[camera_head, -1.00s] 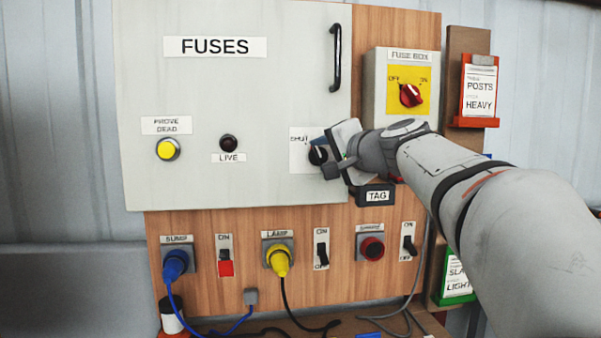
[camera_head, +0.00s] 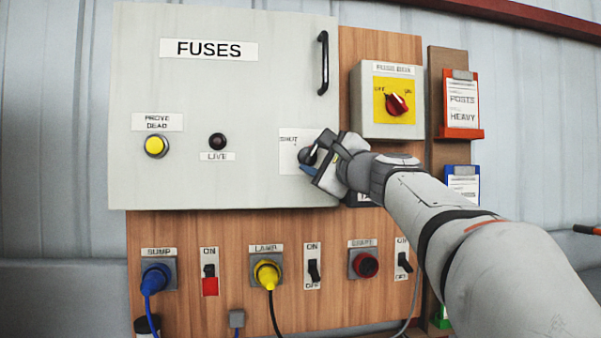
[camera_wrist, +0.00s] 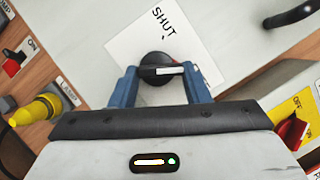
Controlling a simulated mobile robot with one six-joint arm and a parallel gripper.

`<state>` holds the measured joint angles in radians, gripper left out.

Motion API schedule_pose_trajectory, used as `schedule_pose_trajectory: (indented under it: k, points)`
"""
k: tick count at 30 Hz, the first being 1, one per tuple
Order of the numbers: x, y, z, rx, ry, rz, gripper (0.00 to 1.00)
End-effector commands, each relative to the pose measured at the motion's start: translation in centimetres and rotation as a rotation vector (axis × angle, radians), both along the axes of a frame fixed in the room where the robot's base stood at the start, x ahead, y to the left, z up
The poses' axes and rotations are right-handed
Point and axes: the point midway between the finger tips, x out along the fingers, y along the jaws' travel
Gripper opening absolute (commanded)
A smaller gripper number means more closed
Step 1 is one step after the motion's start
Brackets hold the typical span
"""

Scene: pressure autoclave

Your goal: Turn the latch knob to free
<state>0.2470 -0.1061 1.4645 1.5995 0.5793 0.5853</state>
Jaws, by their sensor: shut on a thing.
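The latch knob (camera_head: 306,155) is black and round, on a white label plate marked SHUT on the grey FUSES door (camera_head: 240,100). In the wrist view the knob (camera_wrist: 156,66) sits between my two blue fingertips, with a white line on it running nearly level across the picture. My gripper (camera_head: 312,160) is shut on the knob, one finger on each side, and it also shows in the wrist view (camera_wrist: 160,85). The gripper is rolled, so the SHUT label (camera_wrist: 163,22) appears slanted in the wrist view. My gripper partly hides the plate in the head view.
A black door handle (camera_head: 323,62) stands above the knob. The fuse box with a red rotary switch (camera_head: 396,104) is to the right, near my wrist. Plugs and switches (camera_head: 313,270) line the wooden board below.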

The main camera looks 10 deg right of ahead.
Motion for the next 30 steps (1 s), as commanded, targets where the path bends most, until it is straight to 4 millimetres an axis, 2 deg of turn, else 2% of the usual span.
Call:
schedule_pose_trajectory:
  k: [12, 30]
  points:
    - [-0.05, 0.06, -0.24, 0.230, -0.004, -0.002, 0.20]
    - [-0.04, 0.05, -0.08, 0.279, -0.003, -0.002, 0.20]
